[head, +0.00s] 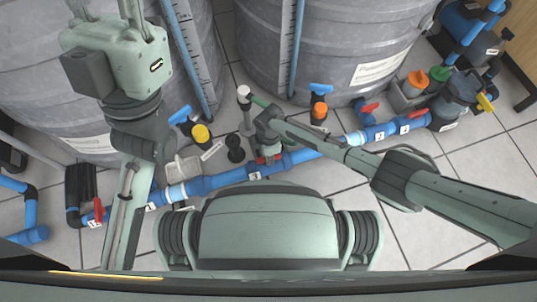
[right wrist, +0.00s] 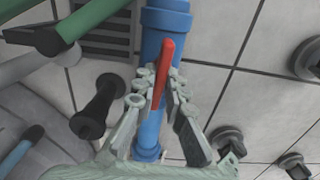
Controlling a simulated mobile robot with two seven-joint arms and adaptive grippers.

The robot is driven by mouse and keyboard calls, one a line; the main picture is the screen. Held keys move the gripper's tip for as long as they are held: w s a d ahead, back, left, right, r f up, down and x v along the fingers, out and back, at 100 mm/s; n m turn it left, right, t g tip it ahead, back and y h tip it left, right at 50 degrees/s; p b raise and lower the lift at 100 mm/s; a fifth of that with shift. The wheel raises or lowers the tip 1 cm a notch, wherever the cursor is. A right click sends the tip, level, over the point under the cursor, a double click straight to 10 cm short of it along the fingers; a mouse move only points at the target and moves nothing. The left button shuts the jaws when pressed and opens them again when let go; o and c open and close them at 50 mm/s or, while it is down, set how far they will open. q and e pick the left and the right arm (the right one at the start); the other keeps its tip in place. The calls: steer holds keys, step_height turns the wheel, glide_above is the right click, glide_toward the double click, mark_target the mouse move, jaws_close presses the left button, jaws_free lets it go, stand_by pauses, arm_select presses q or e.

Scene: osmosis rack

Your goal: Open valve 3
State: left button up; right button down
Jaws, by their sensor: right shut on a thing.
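Valve 3 sits on the blue pipe (head: 222,180), by the label "3" (head: 255,175). Its red handle (right wrist: 163,72) shows between the fingers in the right wrist view, roughly lined up with the pipe (right wrist: 165,22) in that picture. In the head view the handle is mostly hidden by my gripper. My right gripper (head: 266,151) reaches down to the pipe from the right and is shut on the red handle; its fingers (right wrist: 164,92) lie on both sides of it. My left gripper (head: 112,12) is raised at the upper left, its fingertips partly cut off.
Large grey tanks (head: 335,50) stand behind the pipe. Other red handles are at the left end (head: 98,212) and right (head: 418,115). Tiled floor (head: 440,220) is clear at the right.

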steer(key=shift+n, duration=0.5)
steer(key=c, duration=1.6)
jaws_free()
steer(key=shift+r, duration=0.15)
step_height(320, 180, up, 12)
steer(key=shift+f, duration=0.15)
